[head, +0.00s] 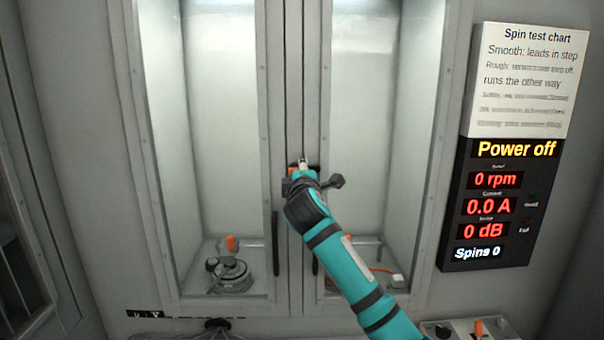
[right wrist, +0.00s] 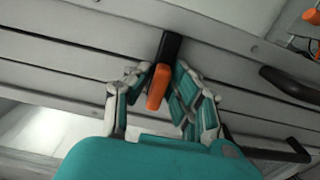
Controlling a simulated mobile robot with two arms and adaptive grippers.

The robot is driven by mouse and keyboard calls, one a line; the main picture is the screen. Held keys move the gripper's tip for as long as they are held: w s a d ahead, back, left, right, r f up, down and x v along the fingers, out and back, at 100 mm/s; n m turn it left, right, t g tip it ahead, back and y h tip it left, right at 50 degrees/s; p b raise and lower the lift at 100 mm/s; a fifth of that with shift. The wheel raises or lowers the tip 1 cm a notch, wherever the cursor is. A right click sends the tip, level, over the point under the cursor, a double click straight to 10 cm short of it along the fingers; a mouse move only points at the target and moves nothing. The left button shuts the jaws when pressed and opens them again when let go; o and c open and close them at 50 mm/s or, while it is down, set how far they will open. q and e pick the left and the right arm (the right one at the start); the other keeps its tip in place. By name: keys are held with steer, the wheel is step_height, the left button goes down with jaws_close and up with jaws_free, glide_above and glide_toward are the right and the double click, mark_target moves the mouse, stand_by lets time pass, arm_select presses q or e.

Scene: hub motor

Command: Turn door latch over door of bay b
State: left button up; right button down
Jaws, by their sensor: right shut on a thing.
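The door latch, with an orange lever (right wrist: 157,90) on a black mount (right wrist: 171,48), sits at the seam between the two bay doors. In the head view, my right gripper (head: 302,163) is at this seam, about mid-height, and mostly hides the latch. In the right wrist view, the fingers of my right gripper (right wrist: 158,82) are on both sides of the orange lever, shut on it. The left door (head: 262,130) and the right door (head: 318,120) stand shut in the head view. I cannot tell from the labels which bay is b. My left gripper is out of view.
Dark door handles (head: 276,243) flank the seam below the latch. A motor (head: 230,274) with an orange part stands in the left bay. A display panel (head: 498,205) at the right reads "Power off", 0 rpm. A control box (head: 475,328) is at the lower right.

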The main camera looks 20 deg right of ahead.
steer(key=c, duration=1.3)
jaws_free()
steer(key=shift+c, duration=0.2)
steer(key=shift+o, duration=0.3)
steer(key=v, duration=1.2)
